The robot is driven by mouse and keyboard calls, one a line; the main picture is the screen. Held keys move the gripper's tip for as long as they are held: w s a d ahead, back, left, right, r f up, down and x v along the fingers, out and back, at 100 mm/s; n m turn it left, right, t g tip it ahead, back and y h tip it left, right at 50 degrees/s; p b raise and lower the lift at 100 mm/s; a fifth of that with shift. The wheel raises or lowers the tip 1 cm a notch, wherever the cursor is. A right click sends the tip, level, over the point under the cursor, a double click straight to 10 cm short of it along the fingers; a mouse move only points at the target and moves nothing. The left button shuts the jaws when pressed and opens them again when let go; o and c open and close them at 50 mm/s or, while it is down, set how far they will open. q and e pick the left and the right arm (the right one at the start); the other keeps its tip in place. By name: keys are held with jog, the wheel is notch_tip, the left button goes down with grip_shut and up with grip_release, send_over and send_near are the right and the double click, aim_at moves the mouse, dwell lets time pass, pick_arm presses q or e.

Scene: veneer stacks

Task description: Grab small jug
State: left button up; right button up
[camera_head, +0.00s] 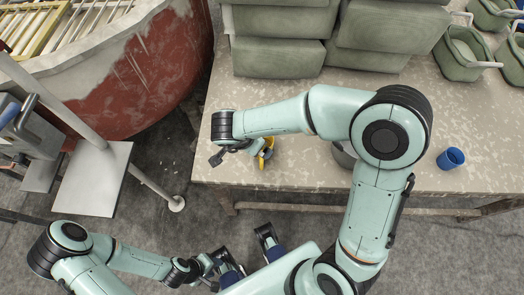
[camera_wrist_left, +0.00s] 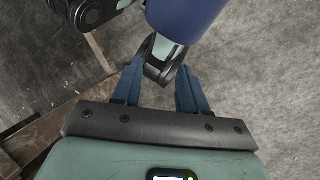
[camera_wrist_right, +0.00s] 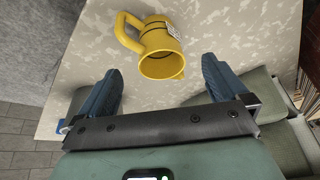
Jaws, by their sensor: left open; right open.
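A yellow jug (camera_head: 265,153) stands near the left end of the table, partly hidden by my right forearm in the head view. In the right wrist view the jug (camera_wrist_right: 162,50) shows its open mouth, a handle on its left and a small label. My right gripper (camera_wrist_right: 161,72) is open and empty, its fingers pointing towards the jug with a gap between. My left gripper (camera_head: 214,266) is low in front of the table, away from the jug. In the left wrist view the left gripper (camera_wrist_left: 160,72) is open and empty, above the floor.
A blue cup (camera_head: 450,158) stands on the table (camera_head: 480,180) to the right. Green-grey bins (camera_head: 278,57) are stacked along the back. A grey vessel (camera_head: 343,155) is partly hidden behind my right arm. A red-and-white boat hull (camera_head: 150,75) stands left of the table.

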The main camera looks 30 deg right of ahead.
jog(key=x, duration=0.2)
jog(key=shift+w+d+f+b, duration=0.1)
jog(key=shift+d+f+b, duration=0.05)
jog(key=shift+f+b, duration=0.2)
jog(key=b+x, duration=0.1)
jog(key=x, duration=0.1)
jog(key=b+x, duration=0.1)
jog(key=x, duration=0.2)
jog(key=shift+d, duration=0.35)
pick_arm(q)
jog(key=shift+w+f+t, duration=0.15)
jog(key=shift+w+f, duration=0.2)
jog(key=shift+f, duration=0.3)
jog(key=shift+w+f+t, duration=0.15)
jog(key=shift+w+f, duration=0.15)
jog(key=shift+f, duration=0.3)
pick_arm(e)
jog(key=shift+w+r, duration=0.1)
jog(key=c, duration=1)
jog(key=shift+c, duration=0.2)
